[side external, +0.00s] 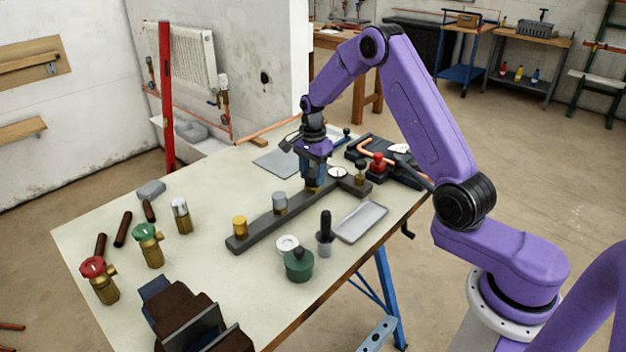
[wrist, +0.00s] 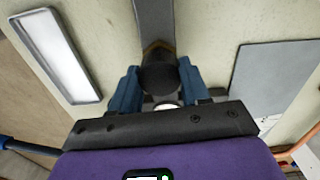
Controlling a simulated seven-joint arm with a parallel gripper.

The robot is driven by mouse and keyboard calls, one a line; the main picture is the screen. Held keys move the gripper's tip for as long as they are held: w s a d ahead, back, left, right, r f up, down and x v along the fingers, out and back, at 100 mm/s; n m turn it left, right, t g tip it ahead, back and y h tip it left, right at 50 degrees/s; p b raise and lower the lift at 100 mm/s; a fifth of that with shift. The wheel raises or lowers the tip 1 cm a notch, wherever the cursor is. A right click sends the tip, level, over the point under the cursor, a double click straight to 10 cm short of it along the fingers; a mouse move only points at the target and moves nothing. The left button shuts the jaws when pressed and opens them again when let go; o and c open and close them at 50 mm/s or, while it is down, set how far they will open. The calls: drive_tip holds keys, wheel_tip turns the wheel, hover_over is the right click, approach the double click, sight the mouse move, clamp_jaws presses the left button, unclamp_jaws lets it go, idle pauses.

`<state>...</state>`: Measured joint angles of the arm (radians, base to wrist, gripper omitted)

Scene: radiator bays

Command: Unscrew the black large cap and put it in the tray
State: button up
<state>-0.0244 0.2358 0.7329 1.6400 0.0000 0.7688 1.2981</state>
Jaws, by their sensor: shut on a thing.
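The black large cap (wrist: 158,76) sits between my gripper's blue fingers in the wrist view, over a brass fitting (wrist: 157,46) on the dark grey bar (wrist: 155,15). My gripper (side external: 314,183) points down at the bar (side external: 262,222) in the side external view and is shut on the cap. The fingers hide the cap there, and I cannot tell whether it is still threaded on. The grey tray (side external: 360,222) lies empty on the table, to the right of the bar. It also shows at the upper left of the wrist view (wrist: 57,57).
A green pot (side external: 299,265), a white ring (side external: 287,244) and a cup with a black-handled tool (side external: 325,238) stand near the tray. A red-topped item (side external: 378,163) stands behind.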

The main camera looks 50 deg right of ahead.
drive_tip(key=n, duration=0.4)
drive_tip(key=shift+n, duration=0.3)
drive_tip(key=n, duration=0.4)
drive_tip(key=shift+n, duration=0.3)
drive_tip(key=n, duration=0.4)
drive_tip(key=shift+n, duration=0.4)
drive_tip(key=n, duration=0.5)
drive_tip(key=shift+n, duration=0.3)
drive_tip(key=o, duration=1)
